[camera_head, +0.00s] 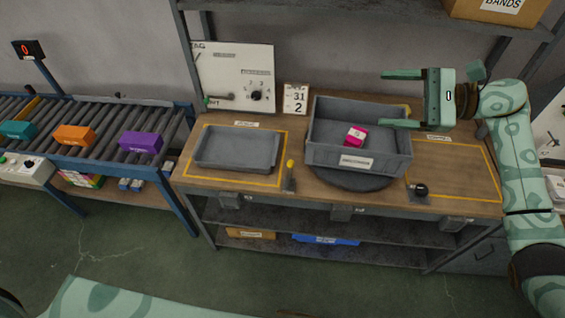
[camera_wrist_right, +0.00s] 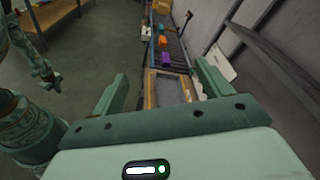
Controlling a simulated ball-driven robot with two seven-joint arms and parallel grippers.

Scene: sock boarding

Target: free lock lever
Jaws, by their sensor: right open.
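No part is labelled as the lock lever. A short upright lever with a yellow tip (camera_head: 290,172) stands at the front edge of the workbench, between the grey tray and the grey crate. My right gripper (camera_head: 383,98) is open and empty, held above the crate's back right part, apart from both. Its two fingers also show in the right wrist view (camera_wrist_right: 162,88). My left arm shows at the left of that view; its gripper (camera_wrist_right: 48,76) is small and unclear.
The grey crate (camera_head: 335,155) holds a pink box (camera_head: 355,135) and stands on a dark round turntable (camera_head: 350,180). A shallow grey tray (camera_head: 237,165) lies left in a yellow outline. A roller conveyor (camera_head: 100,130) carries colored boxes. The bench's right outlined area (camera_head: 460,175) is clear.

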